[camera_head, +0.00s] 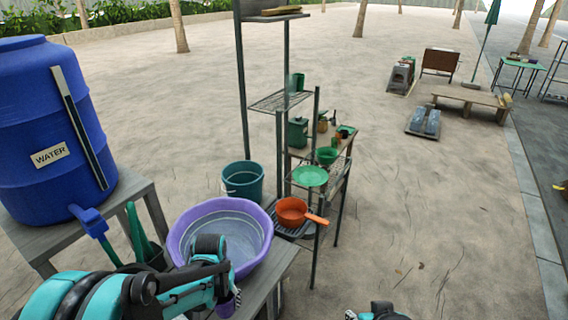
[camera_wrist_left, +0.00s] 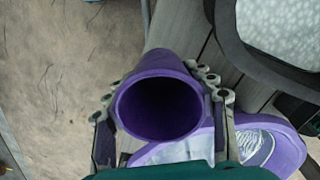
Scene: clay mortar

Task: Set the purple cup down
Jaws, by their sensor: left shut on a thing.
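The purple cup (camera_wrist_left: 160,105) is between the two fingers of my left gripper (camera_wrist_left: 157,92), which is shut on it. Its dark round opening faces the wrist camera. In the head view only a small part of the cup (camera_head: 227,304) shows at the bottom, beyond my left gripper (camera_head: 222,285); my arm hides the rest. It is by the edge of the grey wooden table (camera_head: 268,275). I cannot tell whether it touches the tabletop. My right gripper (camera_head: 376,312) shows only partly at the bottom edge, and its fingers are unclear.
A large purple basin (camera_head: 178,240) is close beside my left arm. Behind it stand a teal bucket (camera_head: 243,182), an orange pan (camera_head: 292,211) and a metal shelf rack (camera_head: 281,150). A blue water barrel (camera_head: 45,120) is at left. Sandy ground right of the table is open.

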